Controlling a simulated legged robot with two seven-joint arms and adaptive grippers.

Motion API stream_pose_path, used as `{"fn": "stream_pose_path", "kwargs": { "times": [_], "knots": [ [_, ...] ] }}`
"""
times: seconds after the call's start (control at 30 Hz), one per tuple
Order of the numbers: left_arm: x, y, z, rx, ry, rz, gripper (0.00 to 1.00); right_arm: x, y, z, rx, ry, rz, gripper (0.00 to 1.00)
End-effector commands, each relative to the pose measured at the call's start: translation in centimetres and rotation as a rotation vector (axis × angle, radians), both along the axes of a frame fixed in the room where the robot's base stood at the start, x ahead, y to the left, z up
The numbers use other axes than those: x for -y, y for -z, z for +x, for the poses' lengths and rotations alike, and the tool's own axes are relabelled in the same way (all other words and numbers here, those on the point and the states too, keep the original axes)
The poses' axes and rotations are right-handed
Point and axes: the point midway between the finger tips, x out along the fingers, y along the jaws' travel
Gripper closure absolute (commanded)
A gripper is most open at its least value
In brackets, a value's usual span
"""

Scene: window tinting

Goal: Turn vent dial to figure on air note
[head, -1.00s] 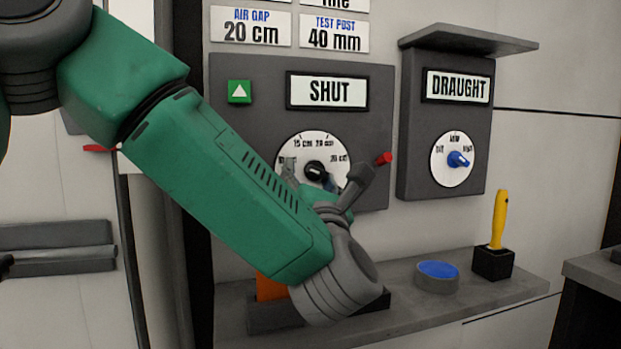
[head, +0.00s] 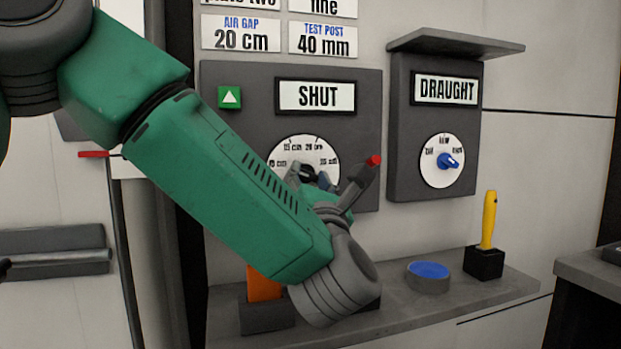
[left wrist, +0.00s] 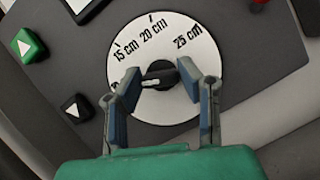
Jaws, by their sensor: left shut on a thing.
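The air gap note (head: 241,33) reads 20 cm. Below it, under a SHUT display (head: 317,96), is a white round dial (head: 304,148) marked in cm. The left wrist view shows its face (left wrist: 190,65) with 15, 20 and 25 cm; a lower mark at left is partly hidden by a finger. The dial's black knob (left wrist: 160,76) has a white line on its left side, towards that hidden mark, away from 20 cm. My left gripper (left wrist: 158,88) is shut on the knob, one finger on each side; it also shows in the head view (head: 310,178). My right gripper is out of view.
Right of it is a DRAUGHT panel (head: 400,130) with a blue knob (head: 449,161). A red-tipped lever (head: 373,161) stands near my wrist. The shelf (head: 400,310) below holds a blue-topped round pot (head: 429,278), a yellow-handled tool (head: 489,220) and an orange item (head: 264,285).

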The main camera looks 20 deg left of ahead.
Motion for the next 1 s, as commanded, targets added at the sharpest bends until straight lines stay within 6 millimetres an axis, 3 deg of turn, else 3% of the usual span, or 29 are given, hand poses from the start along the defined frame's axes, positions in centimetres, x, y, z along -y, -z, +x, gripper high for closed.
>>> {"fn": "stream_pose_path", "kwargs": {
  "times": [0.47,1.0],
  "knots": [
    [-0.2,0.4,0.0,-0.169,-0.001,0.222,0.97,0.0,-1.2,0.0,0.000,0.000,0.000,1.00],
    [-0.3,0.1,-0.1,-0.461,0.000,0.650,0.97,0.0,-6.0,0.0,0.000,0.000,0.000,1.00]
  ]
}}
